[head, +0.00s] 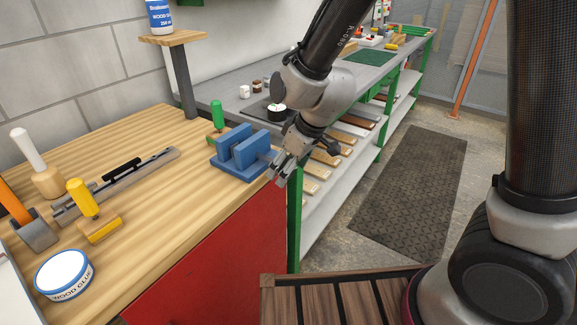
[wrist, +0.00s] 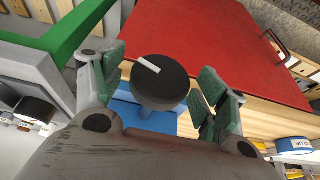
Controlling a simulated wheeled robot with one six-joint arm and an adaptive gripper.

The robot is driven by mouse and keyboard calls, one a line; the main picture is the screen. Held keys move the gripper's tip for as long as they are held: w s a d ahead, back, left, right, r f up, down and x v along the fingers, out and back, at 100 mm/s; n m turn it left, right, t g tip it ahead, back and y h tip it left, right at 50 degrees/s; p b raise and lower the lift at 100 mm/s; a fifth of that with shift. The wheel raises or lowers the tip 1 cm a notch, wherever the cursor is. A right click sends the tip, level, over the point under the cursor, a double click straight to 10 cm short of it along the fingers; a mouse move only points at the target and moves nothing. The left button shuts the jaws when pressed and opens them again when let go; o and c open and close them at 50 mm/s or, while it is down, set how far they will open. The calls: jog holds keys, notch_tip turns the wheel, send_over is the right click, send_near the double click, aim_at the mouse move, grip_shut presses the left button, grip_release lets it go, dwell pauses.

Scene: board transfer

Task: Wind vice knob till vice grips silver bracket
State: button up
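The blue vice (head: 238,155) stands at the bench's right edge, and part of its blue body shows in the wrist view (wrist: 160,122). The black round vice knob (wrist: 160,84) has a white mark and faces the wrist camera. My gripper (head: 281,173) is at the right end of the vice. In the wrist view my gripper's green-padded fingers (wrist: 163,88) are open, one on each side of the knob, with visible gaps. In the head view my gripper hides the knob. I cannot make out the silver bracket clearly between the jaws.
The wooden bench (head: 190,215) has a red side panel (head: 215,265). A green-handled tool (head: 217,115) stands close behind the vice. A long grey metal tool (head: 118,185), a yellow-handled tool (head: 83,200) and a wood glue tin (head: 64,275) lie farther left. A shelf post (head: 184,82) rises behind.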

jog(key=c, duration=0.9)
jog(key=shift+d, duration=0.1)
jog(key=shift+w+g, duration=0.1)
jog(key=shift+g, duration=0.2)
jog(key=shift+g+y, duration=0.5)
jog(key=o, duration=1)
